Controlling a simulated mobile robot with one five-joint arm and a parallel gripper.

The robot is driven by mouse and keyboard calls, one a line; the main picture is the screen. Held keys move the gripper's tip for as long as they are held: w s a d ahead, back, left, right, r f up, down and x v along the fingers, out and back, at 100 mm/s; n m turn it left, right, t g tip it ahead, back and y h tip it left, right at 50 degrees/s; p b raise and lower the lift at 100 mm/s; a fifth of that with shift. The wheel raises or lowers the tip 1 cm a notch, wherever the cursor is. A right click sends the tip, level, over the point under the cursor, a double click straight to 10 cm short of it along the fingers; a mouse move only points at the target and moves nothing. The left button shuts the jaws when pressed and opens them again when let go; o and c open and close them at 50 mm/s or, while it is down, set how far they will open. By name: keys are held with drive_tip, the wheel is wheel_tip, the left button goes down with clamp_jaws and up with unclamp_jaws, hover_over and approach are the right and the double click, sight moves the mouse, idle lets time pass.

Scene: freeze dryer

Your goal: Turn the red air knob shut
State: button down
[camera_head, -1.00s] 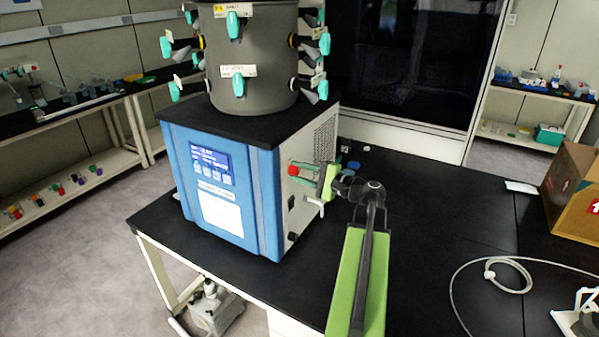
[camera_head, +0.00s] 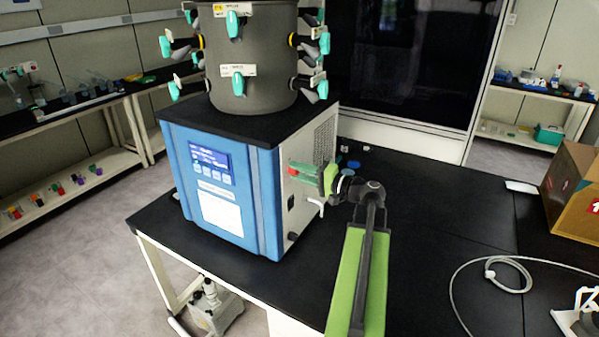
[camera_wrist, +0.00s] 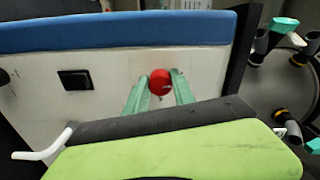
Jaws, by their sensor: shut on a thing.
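The red air knob (camera_head: 293,171) sits on the white side panel of the blue and white freeze dryer (camera_head: 214,190). In the wrist view the red knob (camera_wrist: 160,82) shows between the two teal fingers of my gripper (camera_wrist: 159,88). My gripper (camera_head: 302,171) reaches the knob from the right in the head view, with its fingers on either side of it, shut on it. The contact faces of the fingers are partly hidden. A white bent handle (camera_wrist: 42,146) is at the lower left in the wrist view.
A black switch (camera_wrist: 75,80) is on the same panel. A grey drum (camera_head: 252,70) with teal valves stands on the dryer. The black bench top (camera_head: 440,215) is mostly clear to the right, with a white cable (camera_head: 508,262) and a cardboard box (camera_head: 572,190).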

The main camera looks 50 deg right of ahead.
idle(0.3)
drive_tip(key=c, duration=1.1)
unclamp_jaws()
drive_tip(key=shift+o, duration=0.2)
drive_tip(key=v, duration=1.7)
drive_tip(key=shift+s, duration=0.25)
